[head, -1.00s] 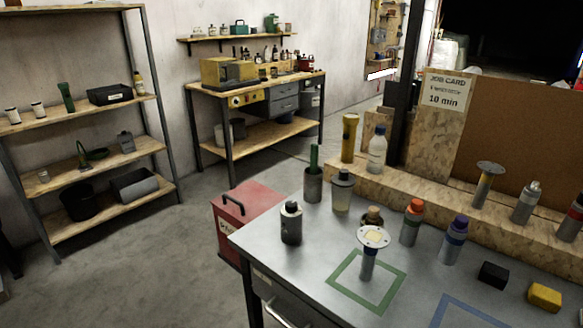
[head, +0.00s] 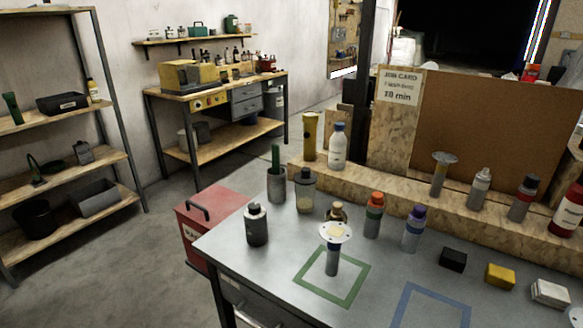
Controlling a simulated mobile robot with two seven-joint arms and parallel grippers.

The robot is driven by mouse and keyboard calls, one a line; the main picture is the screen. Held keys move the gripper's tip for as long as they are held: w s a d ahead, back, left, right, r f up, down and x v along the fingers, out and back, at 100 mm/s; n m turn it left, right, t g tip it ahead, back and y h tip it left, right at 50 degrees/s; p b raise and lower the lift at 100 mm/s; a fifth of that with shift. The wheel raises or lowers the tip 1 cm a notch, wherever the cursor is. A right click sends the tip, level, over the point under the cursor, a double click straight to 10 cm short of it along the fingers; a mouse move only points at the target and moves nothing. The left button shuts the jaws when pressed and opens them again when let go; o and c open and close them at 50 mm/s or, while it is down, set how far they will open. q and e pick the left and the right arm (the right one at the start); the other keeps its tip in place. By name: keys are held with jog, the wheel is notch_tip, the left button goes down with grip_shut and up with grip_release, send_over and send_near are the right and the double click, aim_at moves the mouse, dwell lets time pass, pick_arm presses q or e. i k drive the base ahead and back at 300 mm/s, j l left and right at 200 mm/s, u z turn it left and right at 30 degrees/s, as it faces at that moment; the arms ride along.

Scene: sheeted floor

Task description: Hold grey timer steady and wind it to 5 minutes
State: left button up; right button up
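A grey upright stem with a dark blue band and a wide pale round dial-like top (head: 335,232) stands inside the green square outline (head: 357,287) on the grey bench. It may be the grey timer, but its markings are too small to read. A similar piece with a greyish disc top and a yellowish stem (head: 438,182) stands on the wooden ledge. Neither of my grippers shows in the head view.
A job card (head: 401,85) on the board reads 10 min. Several bottles stand around the dial piece, one with an orange cap (head: 374,222) close behind. Black (head: 453,260) and yellow (head: 500,275) blocks lie right. A blue outline (head: 402,306) is empty where visible. A red box (head: 190,225) stands beside the bench.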

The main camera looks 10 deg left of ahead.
aim_at(254, 209)
jog(key=j+z, duration=1.05)
jog(key=j, duration=0.2)
jog(key=k+j+z, duration=0.2)
jog(key=j, duration=0.2)
jog(key=k+j, duration=0.1)
jog(key=j, duration=0.35)
jog(key=k+j, duration=0.1)
jog(key=j, duration=0.3)
jog(key=k+j, duration=0.15)
jog(key=j, duration=0.3)
jog(key=k+j+z, duration=0.1)
jog(key=j, duration=0.35)
